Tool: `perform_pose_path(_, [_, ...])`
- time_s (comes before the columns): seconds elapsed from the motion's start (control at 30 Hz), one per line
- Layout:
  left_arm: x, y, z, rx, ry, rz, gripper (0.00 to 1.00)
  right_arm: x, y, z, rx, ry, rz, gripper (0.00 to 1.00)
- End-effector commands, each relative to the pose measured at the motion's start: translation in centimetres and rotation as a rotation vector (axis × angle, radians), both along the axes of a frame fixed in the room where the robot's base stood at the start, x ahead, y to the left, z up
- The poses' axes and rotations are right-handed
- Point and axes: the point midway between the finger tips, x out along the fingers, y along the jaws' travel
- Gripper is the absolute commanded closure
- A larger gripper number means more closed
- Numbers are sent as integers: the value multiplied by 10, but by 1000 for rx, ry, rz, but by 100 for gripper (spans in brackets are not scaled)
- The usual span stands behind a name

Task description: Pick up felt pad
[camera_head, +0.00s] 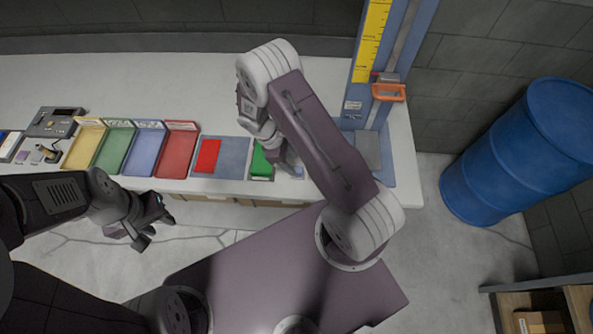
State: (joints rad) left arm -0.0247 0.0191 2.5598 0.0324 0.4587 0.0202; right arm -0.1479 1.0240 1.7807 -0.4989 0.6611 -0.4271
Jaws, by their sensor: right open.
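A flat red piece (207,156) lies on a blue-grey mat (234,158) on the white table. A flat green piece (261,163) lies just right of the mat, partly hidden by my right gripper. Either could be the felt pad; I cannot tell which. My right gripper (284,168) is open, low over the table at the green piece's right side; whether it touches it is hidden. My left gripper (152,229) is open and empty, in front of the table's front edge, left of the mat.
Yellow (84,146), green (115,148), blue (145,147) and red (176,150) trays stand left of the mat. A blue upright stand with an orange handle (388,92) is at the right. A blue barrel (520,150) stands beyond the table. The table's back is clear.

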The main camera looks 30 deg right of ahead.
Motion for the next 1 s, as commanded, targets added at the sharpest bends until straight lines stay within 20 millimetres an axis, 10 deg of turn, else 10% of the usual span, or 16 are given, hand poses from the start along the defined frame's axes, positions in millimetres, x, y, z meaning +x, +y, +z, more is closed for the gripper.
perform_pose_path(0.7, [0,0,21,0,0,0,64,-13,-17,-54,2,-2,0,49])
perform_pose_path(0.9, [0,0,21,0,0,0,64,-13,-17,-53,1,-2,0,99])
perform_pose_path(1.0, [0,0,22,0,0,0,64,-13,-17,-53,1,-2,0,100])
